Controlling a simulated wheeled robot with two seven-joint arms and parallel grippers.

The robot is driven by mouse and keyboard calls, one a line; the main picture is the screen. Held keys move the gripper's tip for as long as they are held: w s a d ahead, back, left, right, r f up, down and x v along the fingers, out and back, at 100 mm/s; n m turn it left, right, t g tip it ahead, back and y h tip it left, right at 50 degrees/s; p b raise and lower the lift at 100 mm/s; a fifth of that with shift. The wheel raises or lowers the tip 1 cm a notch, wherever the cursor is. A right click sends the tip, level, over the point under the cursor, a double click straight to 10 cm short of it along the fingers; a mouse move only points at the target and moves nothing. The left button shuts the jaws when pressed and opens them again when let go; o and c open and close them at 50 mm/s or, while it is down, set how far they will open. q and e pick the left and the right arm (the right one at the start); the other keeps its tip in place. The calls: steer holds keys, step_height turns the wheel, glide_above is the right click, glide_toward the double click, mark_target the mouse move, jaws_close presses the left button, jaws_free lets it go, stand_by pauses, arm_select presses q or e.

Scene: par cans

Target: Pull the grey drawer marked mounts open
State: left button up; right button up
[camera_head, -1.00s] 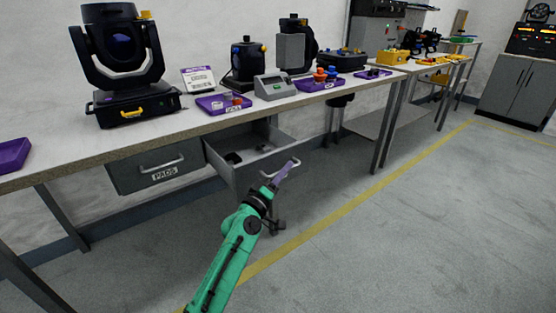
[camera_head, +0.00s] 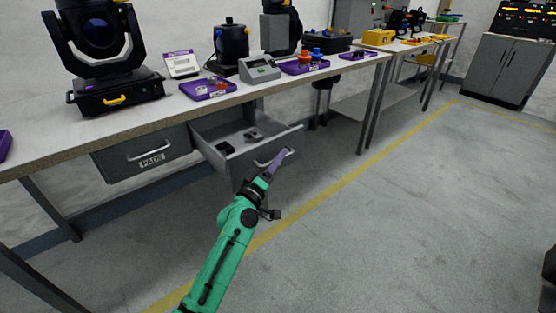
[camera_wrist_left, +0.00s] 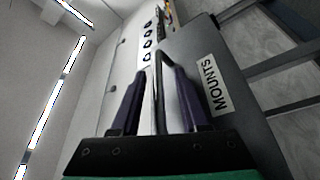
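The grey drawer (camera_head: 242,170) under the bench stands well open, and its inside shows in the head view. In the left wrist view its front (camera_wrist_left: 205,60) bears the label MOUNTS. My left gripper (camera_head: 284,156), with purple fingers on a green arm, is at the handle. Small dark items (camera_head: 226,148) lie in the drawer. My right gripper is not in view.
A shut grey drawer marked PADS (camera_head: 140,152) is left of the open one. The bench top (camera_head: 160,118) above carries stage lights, purple trays (camera_head: 207,88) and a grey device (camera_head: 259,70). The floor (camera_head: 400,200) to the right is clear.

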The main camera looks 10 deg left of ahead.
arm_select(q)
steer(key=v, duration=1.4)
steer(key=shift+s, duration=0.2)
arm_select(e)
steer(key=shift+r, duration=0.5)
